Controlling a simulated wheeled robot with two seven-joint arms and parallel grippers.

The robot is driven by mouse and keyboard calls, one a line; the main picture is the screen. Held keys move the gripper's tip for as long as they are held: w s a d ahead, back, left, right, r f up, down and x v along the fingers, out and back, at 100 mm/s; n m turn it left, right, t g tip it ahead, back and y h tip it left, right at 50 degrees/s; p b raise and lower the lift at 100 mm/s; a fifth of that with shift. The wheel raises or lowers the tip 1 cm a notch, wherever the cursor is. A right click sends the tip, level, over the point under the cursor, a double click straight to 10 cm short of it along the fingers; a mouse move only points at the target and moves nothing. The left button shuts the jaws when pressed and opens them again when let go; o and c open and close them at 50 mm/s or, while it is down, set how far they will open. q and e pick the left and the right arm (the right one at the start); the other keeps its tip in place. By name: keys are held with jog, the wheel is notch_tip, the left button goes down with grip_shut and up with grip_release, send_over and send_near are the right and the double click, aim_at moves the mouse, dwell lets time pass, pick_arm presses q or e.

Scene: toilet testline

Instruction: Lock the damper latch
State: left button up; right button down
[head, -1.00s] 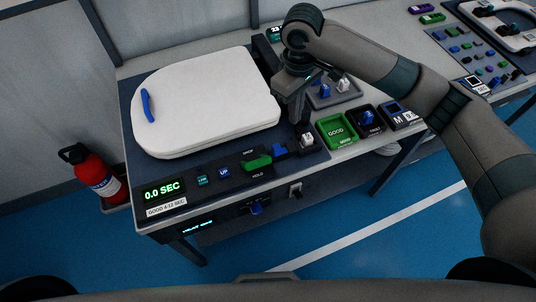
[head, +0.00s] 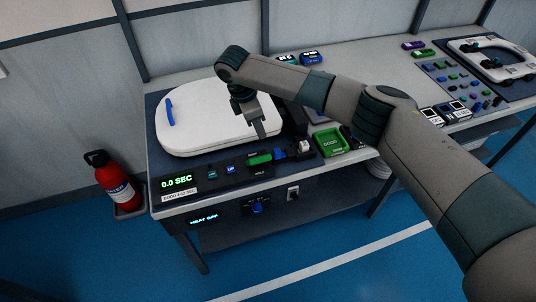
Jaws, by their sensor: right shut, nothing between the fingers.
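The test station has a white toilet lid (head: 205,125) lying flat, with a blue handle (head: 169,111) at its left. A control strip (head: 215,182) runs along its front edge, with a green slider (head: 260,159), a small blue lever (head: 279,154) and a white block (head: 304,147) at its right end. I cannot tell which of these is the damper latch. My right gripper (head: 261,130) is shut and empty, pointing down over the lid's front right part, to the left of the white block. Whether it touches the lid is unclear. My left gripper is out of view.
A blue knob (head: 257,208) and a white switch (head: 293,193) are on the front panel below. A red extinguisher (head: 114,180) stands at the left. A second station (head: 465,85) is at the right.

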jog(key=b+x, duration=0.8)
jog(key=x, duration=0.1)
jog(key=shift+w, duration=0.15)
jog(key=shift+d+f+b, duration=0.1)
jog(key=shift+f+b, duration=0.35)
jog(key=shift+f, duration=0.1)
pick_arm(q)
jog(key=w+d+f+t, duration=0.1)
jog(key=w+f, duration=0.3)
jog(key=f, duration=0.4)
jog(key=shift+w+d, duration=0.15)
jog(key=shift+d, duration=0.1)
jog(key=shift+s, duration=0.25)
